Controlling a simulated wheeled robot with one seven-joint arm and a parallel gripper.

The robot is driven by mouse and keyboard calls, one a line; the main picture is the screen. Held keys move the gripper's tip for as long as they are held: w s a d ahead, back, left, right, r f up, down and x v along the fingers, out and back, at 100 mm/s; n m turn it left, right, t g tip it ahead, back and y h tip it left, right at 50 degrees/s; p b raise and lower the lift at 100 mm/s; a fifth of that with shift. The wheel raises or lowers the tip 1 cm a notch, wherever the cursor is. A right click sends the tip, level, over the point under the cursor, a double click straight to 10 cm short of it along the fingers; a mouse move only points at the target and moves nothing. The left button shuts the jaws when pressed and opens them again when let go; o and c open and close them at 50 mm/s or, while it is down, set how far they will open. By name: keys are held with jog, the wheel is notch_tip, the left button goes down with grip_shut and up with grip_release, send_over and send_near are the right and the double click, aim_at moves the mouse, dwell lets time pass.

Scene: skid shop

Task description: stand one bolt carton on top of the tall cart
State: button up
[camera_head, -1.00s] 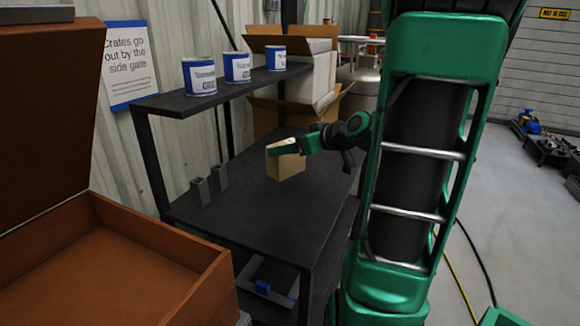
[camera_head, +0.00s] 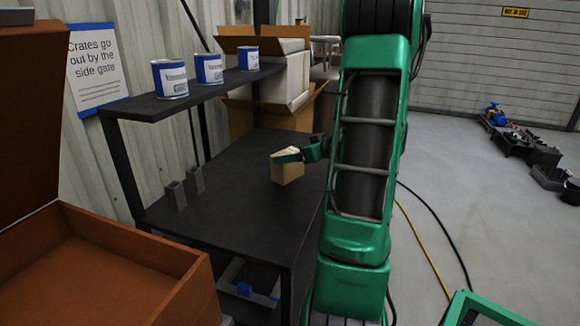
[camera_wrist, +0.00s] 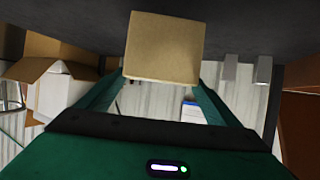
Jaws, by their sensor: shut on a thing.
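A small tan bolt carton (camera_head: 288,172) is held over the dark bench top (camera_head: 235,205) in the head view. My gripper (camera_head: 287,155) is shut on its upper part. I cannot tell whether the carton's underside touches the bench. In the wrist view the carton (camera_wrist: 162,48) sits between the two green fingers of my gripper (camera_wrist: 162,82), with the dark top beyond it. I cannot make out the tall cart with certainty; a green frame (camera_head: 485,308) is cut off at the lower right.
Three blue-and-white cans (camera_head: 209,69) stand on the upper shelf (camera_head: 150,105). Two grey blocks (camera_head: 177,196) stand at the bench's left, and cardboard boxes (camera_head: 245,115) at its far end. An open brown crate (camera_head: 160,255) is at left. Hoses (camera_head: 425,245) cross the floor at right.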

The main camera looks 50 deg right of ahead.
aim_at(294, 164)
jog(key=shift+f, duration=1.85)
jog(key=shift+f, duration=0.1)
jog(key=o, duration=1.8)
jog(key=shift+f, duration=0.1)
